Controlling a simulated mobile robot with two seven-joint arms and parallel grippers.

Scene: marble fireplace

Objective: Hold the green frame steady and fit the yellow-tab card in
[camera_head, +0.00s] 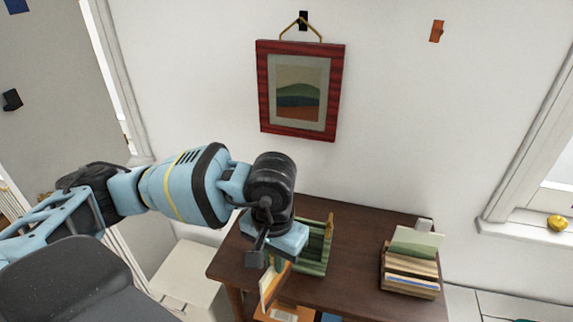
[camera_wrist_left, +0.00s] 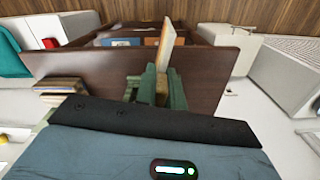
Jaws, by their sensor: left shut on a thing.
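The green frame (camera_head: 314,258) stands on the brown table, partly hidden behind my left gripper (camera_head: 276,262). My left gripper is shut on the green frame at its left side; its fingertips are mostly hidden. In the left wrist view the green frame (camera_wrist_left: 176,92) shows just past my gripper's body, and a tan and orange upright piece (camera_wrist_left: 166,45) sticks up beside it. In the head view a yellow-orange piece (camera_head: 268,290) shows below the gripper. I cannot tell whether either is the yellow-tab card. My right gripper is not in view.
A stack of cards or books (camera_head: 410,272) with a pale green card on top sits at the table's right side. The brown table (camera_head: 358,240) is clear between it and the frame. A red picture frame (camera_head: 262,92) hangs on the wall. A white box (camera_head: 192,272) stands left.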

